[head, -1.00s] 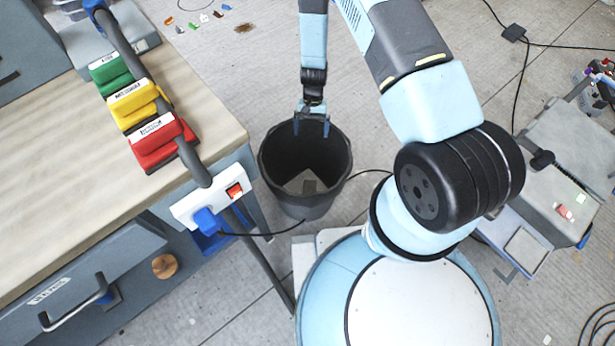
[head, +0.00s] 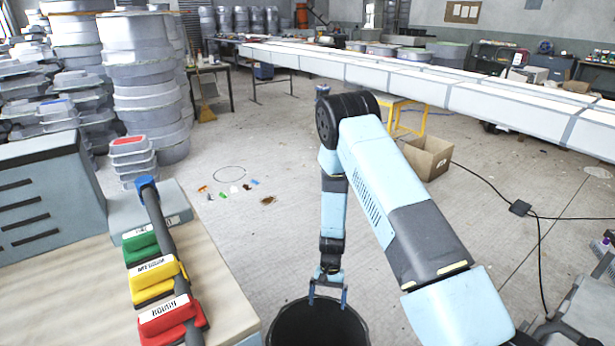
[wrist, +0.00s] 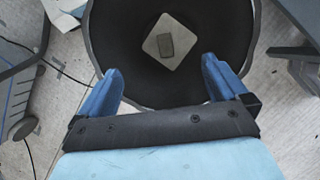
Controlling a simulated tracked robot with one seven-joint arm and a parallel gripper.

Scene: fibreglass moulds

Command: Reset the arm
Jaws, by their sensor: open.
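My arm reaches forward and bends down in the head view. My gripper (head: 328,294) hangs at its end, pointing down over the black bin (head: 318,328). In the wrist view my gripper (wrist: 160,88) shows two blue fingers spread wide apart with nothing between them. Below it the open bin (wrist: 212,45) holds a light square piece (wrist: 165,52) with a small dark block (wrist: 166,44) on it, at the bottom. The bin's lower part is cut off in the head view.
A workbench (head: 215,290) at left carries green (head: 140,245), yellow (head: 155,278) and red (head: 168,316) blocks along a grey bar. A cardboard box (head: 428,158) stands on the floor behind the arm. Small coloured scraps (head: 225,190) lie on open floor. Stacked moulds (head: 145,85) stand at back left.

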